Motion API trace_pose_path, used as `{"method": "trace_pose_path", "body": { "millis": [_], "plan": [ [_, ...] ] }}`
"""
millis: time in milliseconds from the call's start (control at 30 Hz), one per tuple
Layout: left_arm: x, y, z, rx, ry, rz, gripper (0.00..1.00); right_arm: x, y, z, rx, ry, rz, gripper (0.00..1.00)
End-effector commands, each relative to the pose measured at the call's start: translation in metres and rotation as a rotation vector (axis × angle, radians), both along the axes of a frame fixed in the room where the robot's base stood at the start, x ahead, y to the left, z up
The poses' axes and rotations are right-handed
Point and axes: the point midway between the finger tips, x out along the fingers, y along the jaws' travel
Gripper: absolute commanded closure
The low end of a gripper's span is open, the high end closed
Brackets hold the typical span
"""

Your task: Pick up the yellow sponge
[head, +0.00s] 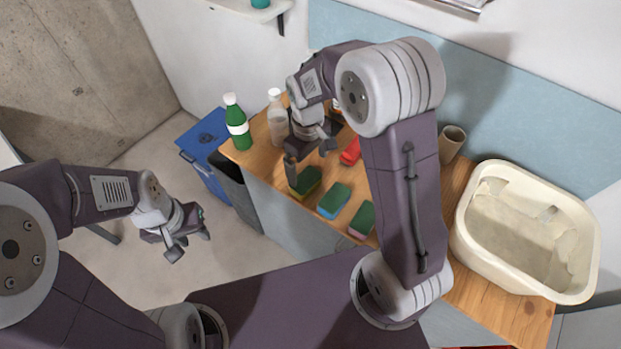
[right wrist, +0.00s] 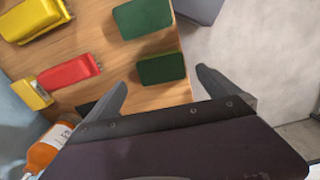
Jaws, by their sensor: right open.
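The sponge with a green top and a yellowish lower edge (head: 307,182) lies on the wooden counter (head: 465,285), leftmost of three green-topped sponges. My right gripper (head: 309,160) is open, just above and behind it. A blue-edged sponge (head: 334,200) and a pink-edged one (head: 362,220) lie to the right. My left gripper (head: 190,245) is open and empty, over the floor.
A green bottle (head: 238,128) and a clear bottle (head: 277,122) stand at the counter's left end. A red stapler (right wrist: 68,72), a yellow one (right wrist: 36,18) and an orange bottle (right wrist: 44,152) are near. A cream basin (head: 461,235) stands right; a blue bin (head: 193,148) stands left.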

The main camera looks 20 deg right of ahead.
Motion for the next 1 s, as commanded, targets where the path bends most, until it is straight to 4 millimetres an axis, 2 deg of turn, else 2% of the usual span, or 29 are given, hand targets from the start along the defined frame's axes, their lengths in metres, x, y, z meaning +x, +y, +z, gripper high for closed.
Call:
{"method": "trace_pose_path", "body": {
  "millis": [67, 300, 467, 700, 800, 967, 1000],
  "plan": [
    [0.0, 0.0, 0.0, 0.0, 0.0, 0.0, 0.64, 0.0, 0.0, -0.004, -0.001, 0.001, 0.0, 0.0],
    [0.0, 0.0, 0.003, 0.0, 0.0, 0.0, 0.64, -0.001, 0.0, -0.037, 0.0, 0.002, -0.001, 0.0],
    [0.0, 0.0, 0.004, 0.0, 0.0, 0.0, 0.64, 0.0, 0.0, -0.043, 0.0, 0.0, -0.001, 0.0],
    [0.0, 0.0, 0.011, 0.0, 0.0, 0.0, 0.64, -0.002, 0.0, -0.084, -0.001, 0.003, -0.001, 0.0],
    [0.0, 0.0, 0.011, 0.0, 0.0, 0.0, 0.64, -0.001, 0.0, -0.091, -0.001, 0.001, -0.001, 0.0],
    [0.0, 0.0, 0.011, 0.0, 0.0, 0.0, 0.64, -0.001, 0.0, -0.091, 0.001, -0.001, -0.001, 0.0],
    [0.0, 0.0, 0.011, 0.0, 0.0, 0.0, 0.64, -0.001, 0.0, -0.091, 0.001, -0.001, -0.001, 0.03]
  ]
}}
